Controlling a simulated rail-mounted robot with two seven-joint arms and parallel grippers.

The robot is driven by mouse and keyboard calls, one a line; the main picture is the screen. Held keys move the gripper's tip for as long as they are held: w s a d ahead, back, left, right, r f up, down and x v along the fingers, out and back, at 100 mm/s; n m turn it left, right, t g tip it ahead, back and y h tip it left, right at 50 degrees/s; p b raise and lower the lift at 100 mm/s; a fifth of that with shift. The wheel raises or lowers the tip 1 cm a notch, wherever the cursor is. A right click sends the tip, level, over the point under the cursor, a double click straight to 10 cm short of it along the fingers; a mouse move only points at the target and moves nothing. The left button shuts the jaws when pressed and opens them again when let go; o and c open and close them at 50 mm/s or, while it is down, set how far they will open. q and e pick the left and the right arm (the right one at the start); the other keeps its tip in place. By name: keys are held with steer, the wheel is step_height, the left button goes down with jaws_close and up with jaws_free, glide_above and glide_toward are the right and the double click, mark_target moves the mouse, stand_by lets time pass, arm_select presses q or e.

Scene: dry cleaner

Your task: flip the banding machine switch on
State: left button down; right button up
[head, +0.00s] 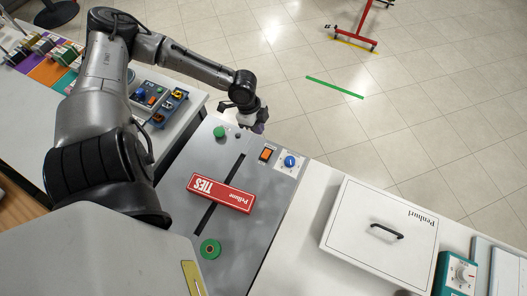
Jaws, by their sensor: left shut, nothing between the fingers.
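The banding machine (232,212) is a grey box with a dark slot running along its top. I cannot tell which way the switch is set. My left gripper (257,127) is shut and empty, just beyond the machine's far edge and a little above and left of the switch, apart from it. Its fingertips are small and partly hidden by the wrist. My right gripper is not in view.
A red TIES box (221,193) lies across the slot. A green button (219,132) and a green spool (210,249) are on the machine. A white lidded box (380,236) stands to the right. Tiled floor lies beyond.

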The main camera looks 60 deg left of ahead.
arm_select(q)
steer(key=shift+f, duration=0.1)
steer(key=b, duration=0.2)
glide_toward(265, 159)
steer(key=x, duration=0.5)
steer(key=shift+w+d, duration=0.15)
steer(key=shift+w, duration=0.15)
steer(key=shift+s+d+f, duration=0.1)
steer(key=shift+f, duration=0.65)
